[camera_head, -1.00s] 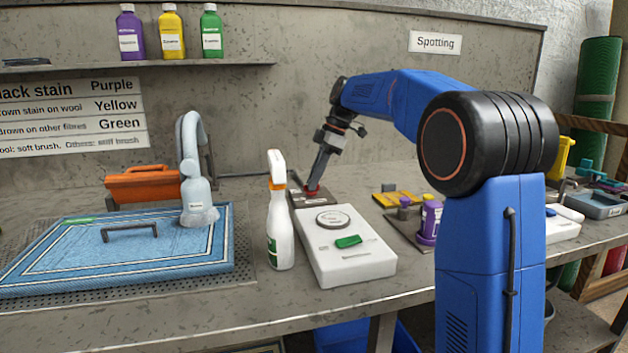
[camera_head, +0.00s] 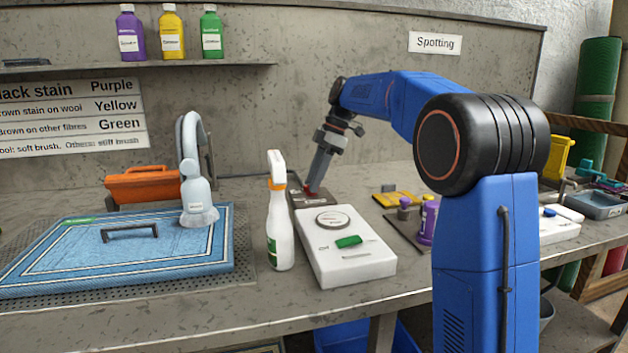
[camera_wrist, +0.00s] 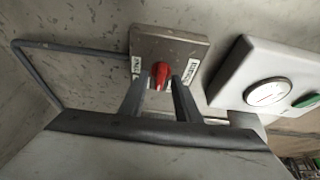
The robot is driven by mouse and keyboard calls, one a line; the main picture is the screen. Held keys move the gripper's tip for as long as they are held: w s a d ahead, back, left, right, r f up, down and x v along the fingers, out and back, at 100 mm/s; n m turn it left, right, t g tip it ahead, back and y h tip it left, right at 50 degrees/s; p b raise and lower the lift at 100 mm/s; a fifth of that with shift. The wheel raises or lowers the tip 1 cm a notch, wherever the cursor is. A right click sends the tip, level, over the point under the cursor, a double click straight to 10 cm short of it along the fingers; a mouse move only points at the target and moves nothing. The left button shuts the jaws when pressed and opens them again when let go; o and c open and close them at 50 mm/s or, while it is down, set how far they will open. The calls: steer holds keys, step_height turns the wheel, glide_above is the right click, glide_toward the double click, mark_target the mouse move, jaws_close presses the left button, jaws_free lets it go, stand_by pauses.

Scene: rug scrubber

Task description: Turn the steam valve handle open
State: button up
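The steam valve handle is a small red knob (camera_wrist: 159,73) on a brown-grey metal plate (camera_wrist: 190,47), with a small white label on each side. The label text is too small to read surely. In the head view the plate (camera_head: 325,201) lies behind the white box, and my gripper mostly covers the knob. My gripper (camera_wrist: 161,78) points down at the knob, fingers apart, with the knob showing between the fingertips. Whether the fingertips touch it I cannot tell. In the head view my gripper (camera_head: 312,190) is low over the plate.
A white box with a gauge and green switch (camera_head: 360,268) stands just in front of the plate. A spray bottle (camera_head: 281,225) is left of it. A grey pipe (camera_wrist: 75,48) runs beside the plate. A blue rug (camera_head: 190,255) lies left; a yellow pad (camera_head: 400,199) lies right.

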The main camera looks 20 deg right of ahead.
steer(key=shift+r, duration=0.1)
steer(key=v, duration=1.7)
steer(key=shift+d, duration=0.1)
